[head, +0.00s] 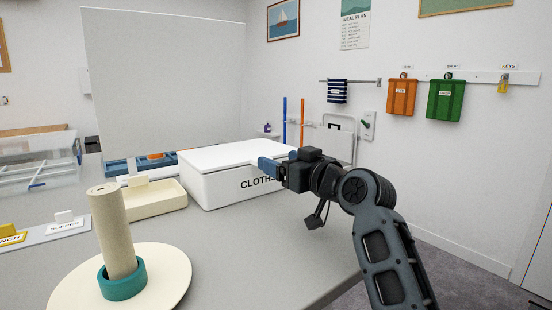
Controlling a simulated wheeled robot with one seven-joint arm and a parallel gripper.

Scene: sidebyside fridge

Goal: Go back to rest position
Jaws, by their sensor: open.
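My gripper (272,167) is at the end of my arm, which reaches in from the lower right. It is in front of the white box marked with letters starting "CLOTH" (222,188) and hides the end of that label. The blue fingers point left, and I see nothing held between them. I cannot tell whether the fingers touch the box or only overlap it in the picture. The box stands on the grey table (245,245) with its lid on.
A beige post with a teal ring (122,281) stands on a round cream base at the front left. A cream tray (155,200) and clear bins (40,168) lie behind. Orange (402,98) and green (445,100) holders hang on the wall. Open floor lies right of the table.

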